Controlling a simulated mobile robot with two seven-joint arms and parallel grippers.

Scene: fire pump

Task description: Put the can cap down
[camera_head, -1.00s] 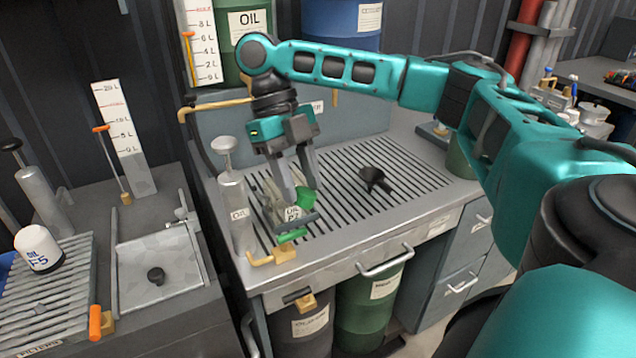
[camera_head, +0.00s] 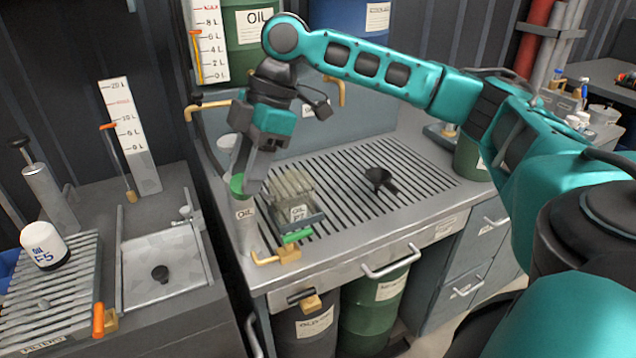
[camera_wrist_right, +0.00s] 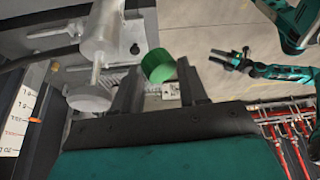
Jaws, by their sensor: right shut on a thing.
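The green can cap (camera_head: 237,184) is between the fingertips of my right gripper (camera_head: 247,178), which is shut on it.
The oil pump (camera_head: 244,222) stands at the bench's left edge. A black funnel (camera_head: 378,180) lies on the grating (camera_head: 410,178), which has free room around it. A lower bench at left holds a white oil filter (camera_head: 44,246). Drums stand below the bench.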

